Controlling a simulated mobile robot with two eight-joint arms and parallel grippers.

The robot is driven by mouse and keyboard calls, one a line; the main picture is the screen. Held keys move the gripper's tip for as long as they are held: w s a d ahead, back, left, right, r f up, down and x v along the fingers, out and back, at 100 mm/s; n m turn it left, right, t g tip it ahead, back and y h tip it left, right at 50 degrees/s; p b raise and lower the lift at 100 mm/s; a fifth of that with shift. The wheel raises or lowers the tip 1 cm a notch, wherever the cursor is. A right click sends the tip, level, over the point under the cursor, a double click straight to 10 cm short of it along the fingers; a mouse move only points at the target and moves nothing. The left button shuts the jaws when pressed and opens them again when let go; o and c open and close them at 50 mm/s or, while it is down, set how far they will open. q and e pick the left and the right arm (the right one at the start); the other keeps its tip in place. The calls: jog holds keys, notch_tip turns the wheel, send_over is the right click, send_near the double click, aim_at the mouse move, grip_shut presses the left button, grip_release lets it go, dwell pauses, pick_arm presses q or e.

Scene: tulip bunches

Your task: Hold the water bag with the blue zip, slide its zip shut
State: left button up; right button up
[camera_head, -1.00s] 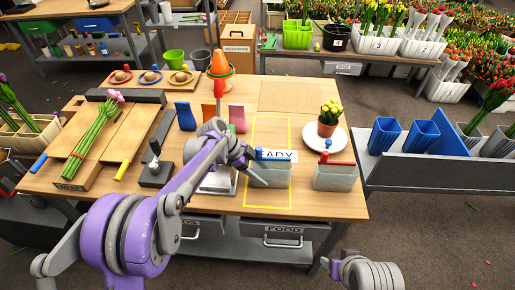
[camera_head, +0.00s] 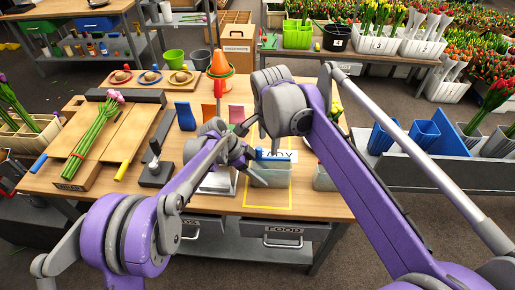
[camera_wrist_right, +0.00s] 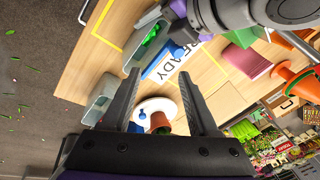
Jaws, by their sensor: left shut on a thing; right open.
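The water bag with the blue zip (camera_head: 272,175) stands upright inside the yellow outline on the table, by the READY label. Its blue zip (camera_head: 271,158) runs along the top; the bag also shows in the right wrist view (camera_wrist_right: 148,47). My left gripper (camera_head: 246,163) is shut on the bag at its left end; the exact grip is partly hidden. My right gripper (camera_wrist_right: 160,74) is open and empty, above the table, with the blue zip beyond its fingertips. In the head view my right arm hides most of that gripper.
A second grey bag (camera_head: 323,180) stands to the right, partly behind my right arm; it also shows in the right wrist view (camera_wrist_right: 98,106). A flower pot (camera_wrist_right: 159,123) on a white plate (camera_wrist_right: 180,108) is close to my right gripper. Colored holders (camera_head: 186,116) stand behind.

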aim_at(259, 148)
jog(key=shift+m, duration=0.6)
jog(key=shift+w+a+f, duration=0.5)
jog(key=shift+w+f, duration=0.15)
jog(key=shift+f, duration=0.8)
jog(key=shift+w+a+f, duration=0.45)
jog(key=shift+w+f, duration=0.2)
jog(key=shift+f, duration=0.8)
jog(key=shift+w+a+f, duration=0.5)
jog(key=shift+w+f, duration=0.15)
jog(key=shift+f, duration=0.8)
jog(key=c, duration=0.8)
